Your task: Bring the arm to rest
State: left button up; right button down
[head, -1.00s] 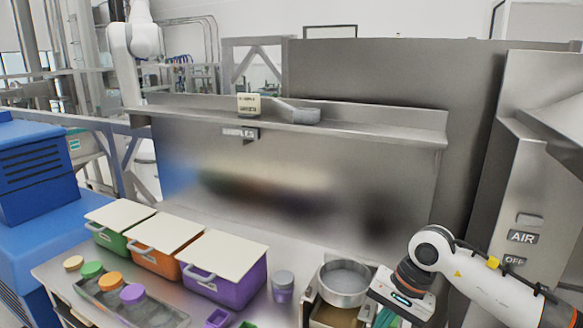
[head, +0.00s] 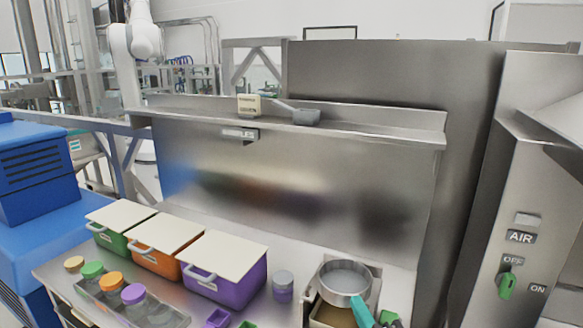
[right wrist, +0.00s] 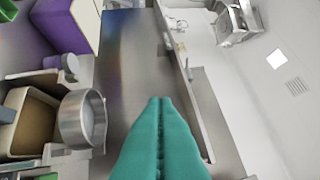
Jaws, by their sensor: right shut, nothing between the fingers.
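My right gripper (head: 357,302) shows at the bottom of the head view as teal fingers in front of the round metal pan or sieve (head: 345,280). In the right wrist view its two teal fingers (right wrist: 160,101) lie together, shut, with nothing between them. The rest of my right arm is out of the head view. The round metal vessel also shows in the right wrist view (right wrist: 82,120), left of the fingers and apart from them there. My left gripper is in neither view.
Lidded green (head: 112,243), orange (head: 152,262) and purple (head: 236,290) bins stand on the bench, with a tray (head: 165,317) of coloured-lid jars in front. A grey-purple jar (head: 283,287) stands beside them. A steel shelf (head: 370,130) runs behind; an AIR panel (head: 520,237) is at the right.

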jog(key=s+d+f+m+g+h, duration=0.3)
jog(key=s+d+f+m+g, duration=0.1)
jog(key=f+m, duration=0.25)
jog(key=s+d+f+m+g+h, duration=0.25)
jog(key=s+f+m+g, duration=0.2)
jog(key=f, duration=0.35)
jog(key=s+d+f+m+g, duration=0.1)
jog(key=s+f+m+g, duration=0.3)
jog(key=s, duration=0.4)
jog(key=s+d+f+m+g, duration=0.1)
jog(key=s+f+m+g, duration=0.25)
jog(key=s+f, duration=0.4)
notch_tip(320, 180, down, 28)
jog(key=s+n+g+b, duration=0.1)
jog(key=s+b, duration=0.1)
jog(key=b, duration=0.4)
jog(key=s+d+f+b, duration=0.1)
jog(key=s+f+b, duration=0.1)
jog(key=s+f, duration=0.6)
jog(key=s+d+f+g+b, duration=0.1)
jog(key=s+f+b, duration=0.1)
jog(key=s+f, duration=0.6)
notch_tip(320, 180, down, 5)
jog(key=shift+s+d+f+y, duration=0.1)
jog(key=shift+s+d+y, duration=0.25)
jog(key=shift+s, duration=0.05)
